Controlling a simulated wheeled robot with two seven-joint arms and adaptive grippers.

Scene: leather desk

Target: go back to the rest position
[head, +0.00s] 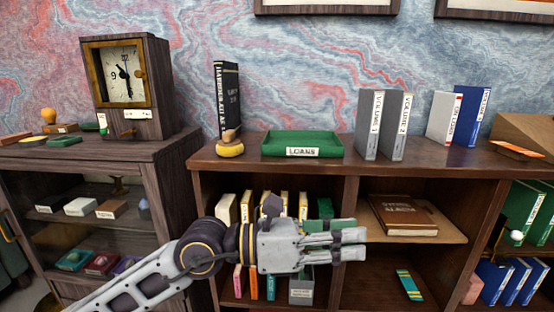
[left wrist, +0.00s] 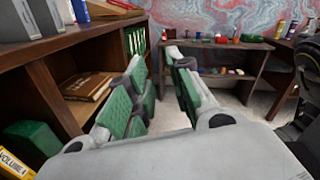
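My left gripper (head: 350,245) reaches in from the lower left in the head view, in front of the bookcase (head: 455,168) and its lower shelves. It points to the right. In the left wrist view the two fingers of the gripper (left wrist: 158,80) stand apart with their green pads facing each other, and nothing is between them. The gripper is open and empty. The arm and gripper hide part of the books on the shelf behind. My right gripper is in neither view.
A green tray labelled LOANS (head: 302,145) and standing volumes (head: 370,125) are on the bookcase top. A brown book (head: 403,215) lies on a right-hand shelf. A clock (head: 128,85) stands on the left cabinet. The wrist view shows open floor beyond the fingers.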

